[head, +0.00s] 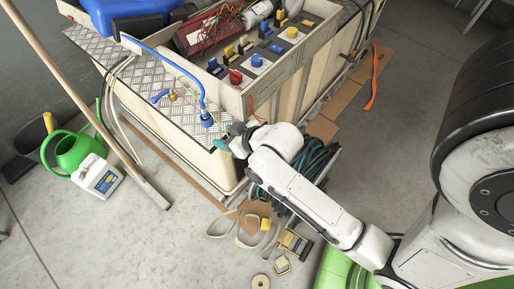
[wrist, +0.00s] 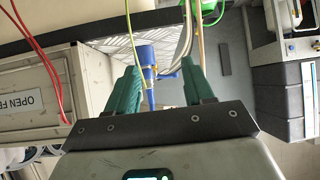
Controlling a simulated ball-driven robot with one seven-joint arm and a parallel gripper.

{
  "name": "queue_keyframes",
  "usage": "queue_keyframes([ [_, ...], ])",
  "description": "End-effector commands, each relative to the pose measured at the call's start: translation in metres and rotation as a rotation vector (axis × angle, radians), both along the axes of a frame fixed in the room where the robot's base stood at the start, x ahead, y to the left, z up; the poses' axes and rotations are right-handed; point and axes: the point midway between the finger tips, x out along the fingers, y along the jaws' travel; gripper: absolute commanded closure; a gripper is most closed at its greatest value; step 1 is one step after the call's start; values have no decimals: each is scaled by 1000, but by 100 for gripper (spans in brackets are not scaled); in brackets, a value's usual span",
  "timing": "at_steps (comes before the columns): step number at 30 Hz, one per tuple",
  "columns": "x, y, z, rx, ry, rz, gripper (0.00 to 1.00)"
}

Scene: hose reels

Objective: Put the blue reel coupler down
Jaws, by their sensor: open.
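The blue reel coupler (head: 206,119) is on the diamond-plate top of the cart (head: 185,130), close to its near edge, at the end of a blue hose (head: 188,74) that arches up to the left. My gripper (head: 222,143) is at that edge, just below and right of the coupler. In the wrist view the two green fingers (wrist: 161,68) are spread apart. The blue coupler (wrist: 147,56) shows between them, nearer the left finger, with a gap to the right finger. Contact with the left finger cannot be told.
A crate wall (head: 232,101) stands right behind the coupler, with colored fittings inside. A brass fitting (head: 172,96) lies to the left. A wooden pole (head: 75,85) leans at the left.

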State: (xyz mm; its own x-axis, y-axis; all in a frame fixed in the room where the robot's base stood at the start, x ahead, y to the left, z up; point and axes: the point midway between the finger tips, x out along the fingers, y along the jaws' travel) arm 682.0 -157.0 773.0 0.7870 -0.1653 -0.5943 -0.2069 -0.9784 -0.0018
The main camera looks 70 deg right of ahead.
Motion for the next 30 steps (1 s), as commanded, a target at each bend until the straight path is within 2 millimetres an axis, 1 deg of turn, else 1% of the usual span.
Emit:
queue_keyframes([
  [1,-11,14,-9,17,86,29,48],
  [3,-31,31,-22,40,225,64,48],
  [5,-51,43,-30,55,344,90,48],
  [6,-65,50,-34,63,422,106,48],
  [9,-98,65,-40,77,592,134,48],
  [12,-125,73,-40,81,721,151,48],
  [15,-143,77,-39,82,801,159,48],
  [19,-152,79,-38,82,842,163,48],
  [26,-152,79,-38,83,843,162,48],
  [28,-152,79,-34,83,843,162,48],
  [30,-152,79,-26,84,843,161,48],
])
